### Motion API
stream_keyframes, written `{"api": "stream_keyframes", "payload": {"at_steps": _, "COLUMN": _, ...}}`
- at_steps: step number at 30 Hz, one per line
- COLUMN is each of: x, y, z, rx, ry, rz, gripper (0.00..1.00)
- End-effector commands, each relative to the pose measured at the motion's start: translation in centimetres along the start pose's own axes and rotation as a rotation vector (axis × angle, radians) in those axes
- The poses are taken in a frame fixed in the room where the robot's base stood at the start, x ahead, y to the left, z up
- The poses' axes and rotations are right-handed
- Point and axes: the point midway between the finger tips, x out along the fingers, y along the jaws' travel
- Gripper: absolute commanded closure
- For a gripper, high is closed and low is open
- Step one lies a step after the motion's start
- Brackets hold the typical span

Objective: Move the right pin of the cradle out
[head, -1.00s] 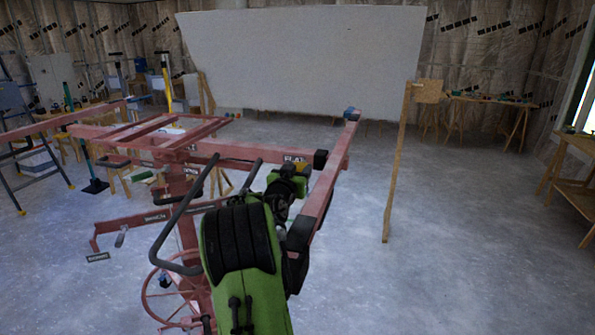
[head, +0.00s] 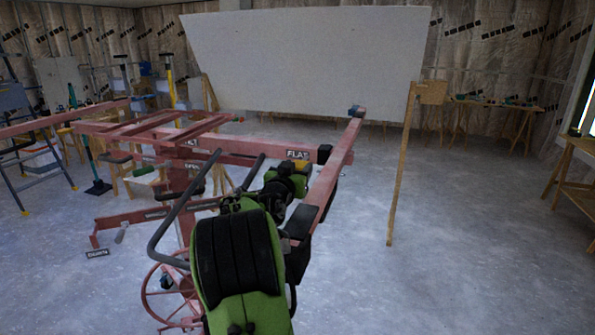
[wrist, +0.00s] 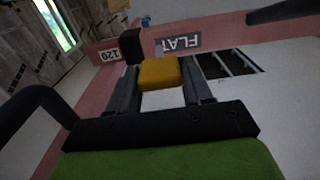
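The cradle is a red steel frame (head: 330,180) under a large white panel (head: 310,60). A small yellow block (head: 302,165), apparently the right pin's handle, sits just below the FLAT label (head: 297,154), beside a black end block (head: 323,153). In the wrist view the yellow block (wrist: 160,73) lies between the dark fingertips of my gripper (wrist: 160,76). The fingers are apart, with almost no gap beside the block; firm contact cannot be told. In the head view my green arm and gripper hide part of the frame. The pin's shaft is hidden.
A wooden post (head: 400,170) stands right of the cradle. A red handwheel (head: 165,295) is at lower left. A stepladder (head: 35,150) is at far left, and a wooden workbench (head: 570,170) is at right. The grey floor at right is clear.

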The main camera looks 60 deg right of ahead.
Motion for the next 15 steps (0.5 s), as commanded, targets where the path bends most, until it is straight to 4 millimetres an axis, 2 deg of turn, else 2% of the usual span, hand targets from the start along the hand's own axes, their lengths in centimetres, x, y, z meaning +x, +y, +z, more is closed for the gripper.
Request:
{"api": "stream_keyframes", "payload": {"at_steps": 1, "x": 0.0, "y": 0.0, "z": 0.0, "rx": 0.0, "ry": -0.001, "rz": 0.0, "gripper": 0.42}}
{"api": "stream_keyframes", "payload": {"at_steps": 4, "x": 0.01, "y": 0.01, "z": 0.0, "rx": 0.0, "ry": -0.001, "rz": 0.0, "gripper": 0.27}}
{"api": "stream_keyframes", "payload": {"at_steps": 12, "x": -0.05, "y": 0.01, "z": 0.02, "rx": 0.0, "ry": 0.0, "rz": 0.0, "gripper": 0.27}}
{"api": "stream_keyframes", "payload": {"at_steps": 15, "x": -0.94, "y": -0.04, "z": 0.07, "rx": 0.001, "ry": 0.0, "rz": -0.001, "gripper": 0.27}}
